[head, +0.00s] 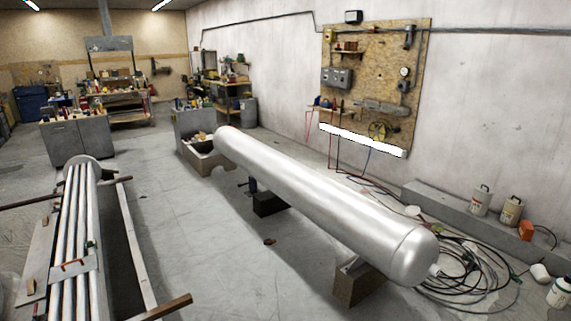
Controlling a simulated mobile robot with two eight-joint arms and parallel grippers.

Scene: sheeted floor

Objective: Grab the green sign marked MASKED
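I cannot make out a green sign or any readable marking in the head view. A blank white slanted strip (362,140) lies across the lower edge of the wooden wall board (375,60). It shows no lettering and no green. Neither of my grippers is in view.
A long silver cylinder (320,200) rests on blocks (357,285) across the middle. A rack of pipes (75,220) stands at left. Cables (465,275) and canisters (511,210) crowd the right wall. Floor between rack and cylinder is mostly clear (200,230).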

